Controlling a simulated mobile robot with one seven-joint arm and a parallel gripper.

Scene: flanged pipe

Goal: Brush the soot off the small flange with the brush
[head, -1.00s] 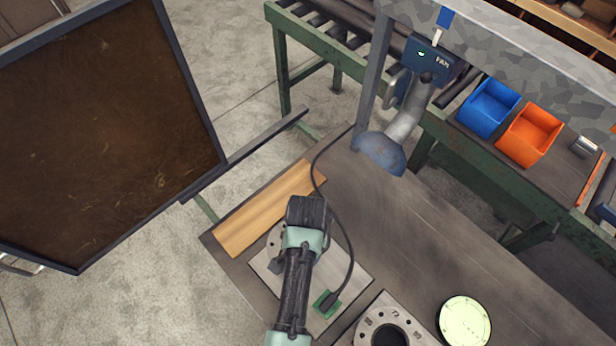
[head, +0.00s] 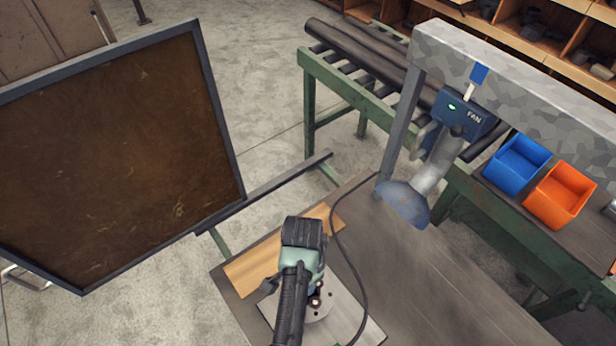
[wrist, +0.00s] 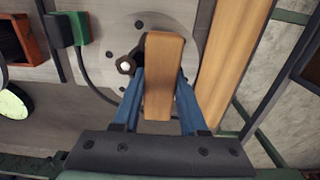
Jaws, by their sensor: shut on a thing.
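In the wrist view, the blue fingers of my gripper (wrist: 158,80) are shut on a light wooden block, the brush handle (wrist: 165,55). Its bristles are hidden beneath it. Behind it is a grey round flange (wrist: 118,35) with small bolt holes, a hex nut and a dark area beside the handle. I cannot tell whether the bristles touch the flange or how much soot is on it. In the head view the flange (head: 324,304) is partly covered by my arm, and my fingers and the brush are hidden.
A wooden board (head: 255,270) lies beside the flange. A black cable (head: 350,265) crosses the bench. A fan hood (head: 405,203) hangs over the bench, with blue (head: 517,165) and orange (head: 560,195) bins behind. A dark framed panel (head: 115,150) stands left. The bench's right part is clear.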

